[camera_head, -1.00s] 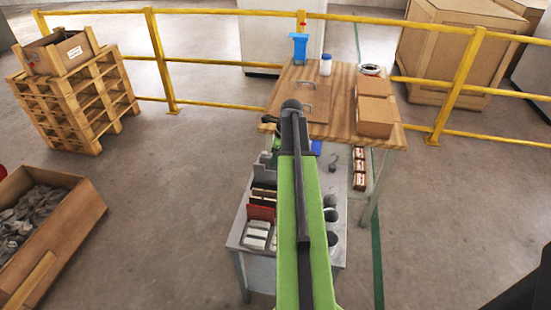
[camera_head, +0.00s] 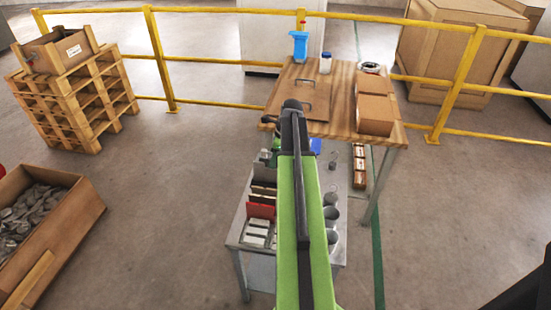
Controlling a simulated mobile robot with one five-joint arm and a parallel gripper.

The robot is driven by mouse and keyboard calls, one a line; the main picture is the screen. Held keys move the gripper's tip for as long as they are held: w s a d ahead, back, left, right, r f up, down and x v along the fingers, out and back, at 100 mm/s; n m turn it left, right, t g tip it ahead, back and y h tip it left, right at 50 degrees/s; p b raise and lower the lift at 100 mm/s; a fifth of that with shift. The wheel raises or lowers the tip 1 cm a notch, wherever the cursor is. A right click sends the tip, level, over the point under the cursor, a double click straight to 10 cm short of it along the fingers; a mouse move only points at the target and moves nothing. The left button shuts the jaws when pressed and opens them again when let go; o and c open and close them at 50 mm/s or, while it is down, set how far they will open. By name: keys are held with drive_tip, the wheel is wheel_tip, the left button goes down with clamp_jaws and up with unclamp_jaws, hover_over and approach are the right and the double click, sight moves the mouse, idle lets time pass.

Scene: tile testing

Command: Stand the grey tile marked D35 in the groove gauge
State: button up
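On the low grey bench (camera_head: 237,237), left of my green arm, several tiles stand in a row. No marking is legible, so I cannot tell which tile is D35. I cannot make out the groove gauge for certain. My arm runs up the middle of the picture and covers the centre of the bench. My gripper is hidden behind the arm, so its fingers and anything in them do not show.
Round cups (camera_head: 331,214) stand right of my arm on the bench. A wooden bin (camera_head: 88,208) and stacked pallets (camera_head: 82,105) stand left.

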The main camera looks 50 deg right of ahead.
drive_tip(key=shift+s+r+p, duration=0.1)
drive_tip(key=shift+r+p, duration=0.4)
drive_tip(key=shift+r, duration=0.05)
drive_tip(key=p+v, duration=1.6)
drive_tip(key=shift+d, duration=0.2)
drive_tip(key=shift+s+r, duration=0.1)
